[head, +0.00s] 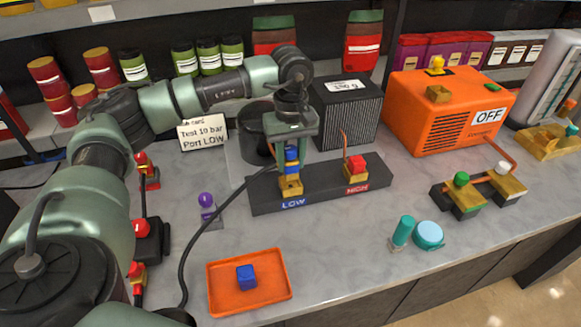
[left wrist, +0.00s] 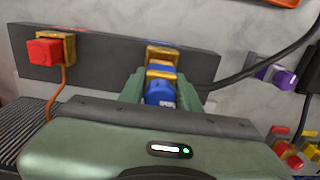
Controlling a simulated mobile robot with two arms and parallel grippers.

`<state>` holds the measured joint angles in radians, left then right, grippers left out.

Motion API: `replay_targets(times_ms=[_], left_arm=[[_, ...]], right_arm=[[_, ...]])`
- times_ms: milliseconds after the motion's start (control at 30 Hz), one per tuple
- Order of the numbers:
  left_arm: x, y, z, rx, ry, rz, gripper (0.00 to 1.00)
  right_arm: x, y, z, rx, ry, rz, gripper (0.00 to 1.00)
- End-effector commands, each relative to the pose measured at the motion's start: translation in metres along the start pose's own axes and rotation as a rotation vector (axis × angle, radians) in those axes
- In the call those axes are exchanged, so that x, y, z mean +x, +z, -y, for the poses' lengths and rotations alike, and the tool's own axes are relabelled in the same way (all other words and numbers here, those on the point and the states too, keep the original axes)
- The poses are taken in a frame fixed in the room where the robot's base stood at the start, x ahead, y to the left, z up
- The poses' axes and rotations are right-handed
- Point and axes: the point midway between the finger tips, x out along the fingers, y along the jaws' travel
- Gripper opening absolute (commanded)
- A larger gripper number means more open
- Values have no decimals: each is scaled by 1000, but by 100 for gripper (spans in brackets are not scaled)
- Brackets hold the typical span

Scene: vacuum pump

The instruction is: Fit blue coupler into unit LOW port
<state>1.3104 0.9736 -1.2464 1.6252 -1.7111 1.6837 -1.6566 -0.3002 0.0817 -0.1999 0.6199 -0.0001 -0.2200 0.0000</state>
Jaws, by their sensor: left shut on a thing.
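My left gripper (head: 291,150) is shut on the blue coupler (head: 291,160), over the left end of the dark manifold block (head: 322,188). The brass LOW port (head: 291,186) is directly under the coupler, above the "LOW" label. In the left wrist view the blue coupler (left wrist: 160,92) is between the fingers, in line with the brass port (left wrist: 163,53) and looking very close to it or touching. I cannot tell whether it is fully seated. A black hose (head: 215,215) runs from near the coupler to the lower left. The right gripper is not in view.
The red-capped HIGH port (head: 356,167) is right of LOW. An orange tray (head: 223,305) holds a blue cap (head: 246,277) in front. A purple-topped fitting (head: 206,203) stands left. The orange unit (head: 446,105) and a black ribbed box (head: 345,112) stand behind.

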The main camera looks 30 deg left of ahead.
Motion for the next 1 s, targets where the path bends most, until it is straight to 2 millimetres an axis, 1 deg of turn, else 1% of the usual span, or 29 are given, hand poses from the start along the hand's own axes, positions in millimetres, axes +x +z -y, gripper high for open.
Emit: replay_targets(times_ms=[100,200,300,500,600,633,700,1000], left_arm=[[19,0,1,-1,-4,2,0],[29,0,1,0,-2,1,0],[33,0,0,0,0,0,0],[33,0,0,0,0,0,0],[37,0,0,0,0,0,0],[36,0,0,0,-1,0,38],[36,0,0,1,-1,0,54],[35,0,0,0,-1,0,54]], right_arm=[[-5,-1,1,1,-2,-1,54],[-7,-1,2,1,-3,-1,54],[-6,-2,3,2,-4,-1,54],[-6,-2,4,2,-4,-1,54],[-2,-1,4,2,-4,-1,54],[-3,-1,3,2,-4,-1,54],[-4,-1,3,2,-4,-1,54],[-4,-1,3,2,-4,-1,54]])
